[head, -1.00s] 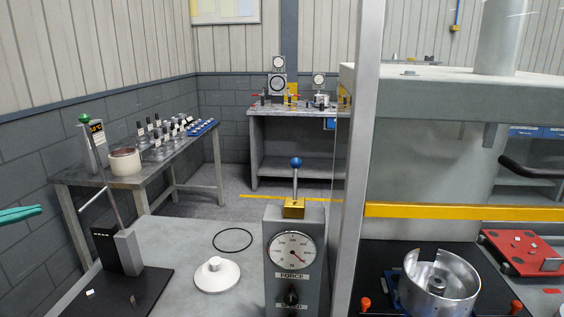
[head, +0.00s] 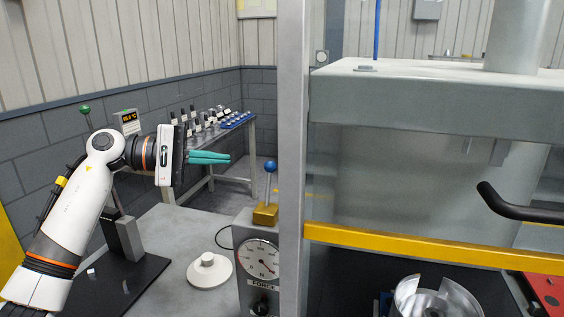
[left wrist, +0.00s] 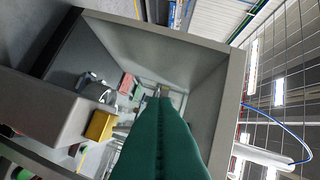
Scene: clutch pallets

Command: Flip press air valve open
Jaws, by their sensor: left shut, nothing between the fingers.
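The press air valve appears to be the brass block (head: 265,215) on top of the grey force-gauge box (head: 240,262). Its lever stands about upright and ends in a blue knob (head: 270,166). My left gripper (head: 222,157) points right, with its teal fingers shut and empty. In the head view its tips are left of the blue knob and a little higher, with a gap between them. The shut fingers fill the lower middle of the left wrist view (left wrist: 160,130); I cannot make out the lever there. My right gripper is not in view.
A grey post (head: 292,150) and a yellow bar (head: 430,254) of the press stand right of the valve. A white round-based piece (head: 208,272) and a black plate (head: 125,285) lie on the bench. A side table with small parts (head: 205,127) is behind.

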